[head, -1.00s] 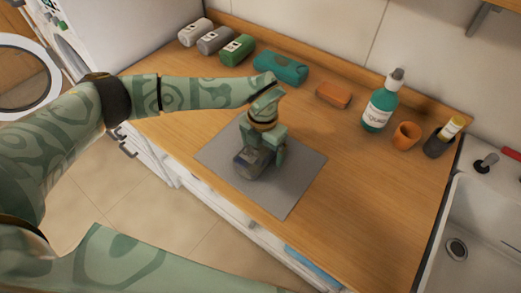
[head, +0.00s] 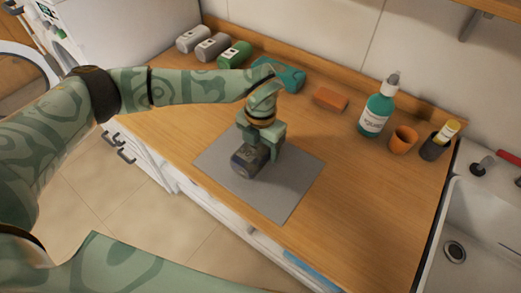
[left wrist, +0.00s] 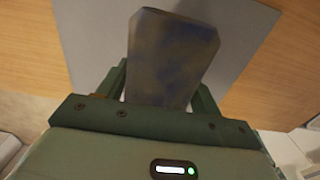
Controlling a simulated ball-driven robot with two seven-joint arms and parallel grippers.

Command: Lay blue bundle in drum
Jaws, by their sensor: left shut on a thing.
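The blue bundle (head: 250,158) is a dark grey-blue, mottled roll over the grey mat (head: 218,173) on the wooden counter. My left gripper (head: 259,148) comes down from above and is shut on it, with a finger on either side. In the left wrist view the bundle (left wrist: 170,60) sticks out between the two fingers, with the mat behind it. I cannot tell whether its lower end touches the mat. A round door (head: 22,82) of a white appliance stands open at the far left; the inside of the drum is not clearly seen. My right gripper is not in view.
Grey and green rolls (head: 234,54) and a teal bundle (head: 284,76) lie along the back. An orange block (head: 330,99), a teal pump bottle (head: 376,110), an orange cup (head: 403,140) and a dark holder (head: 433,147) stand right. A sink (head: 480,225) is far right. The front counter is clear.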

